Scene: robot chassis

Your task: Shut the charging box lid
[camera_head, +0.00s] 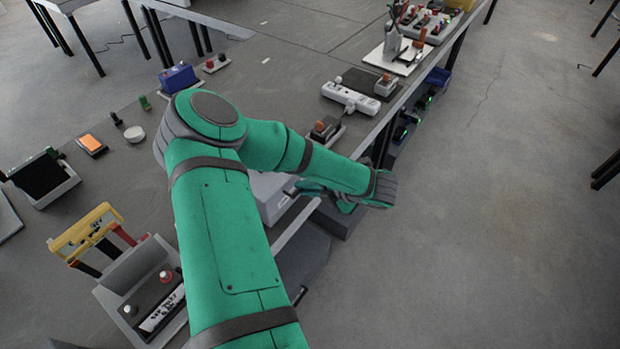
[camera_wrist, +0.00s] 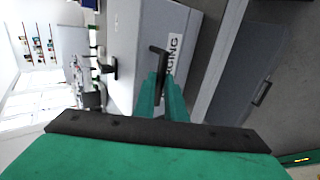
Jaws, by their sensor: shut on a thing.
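A grey charging box (camera_wrist: 192,25), its label partly readable as "GING", fills the upper middle of the wrist view. A dark handle (camera_wrist: 157,49) stands out from its labelled face. My gripper (camera_wrist: 160,80) is shut on this handle, its green fingertips on either side of it. In the head view a light grey box (camera_head: 266,190) at the table's edge is mostly covered by my arm, and my gripper (camera_head: 297,191) is at its right side. How far the lid is open cannot be told from these views.
A dark grey panel with a handle (camera_wrist: 262,92) lies right of the box in the wrist view. On the table are a white power strip (camera_head: 351,97), an orange-topped switch (camera_head: 325,128) and a yellow-handled tool (camera_head: 87,228). The floor right of the table is clear.

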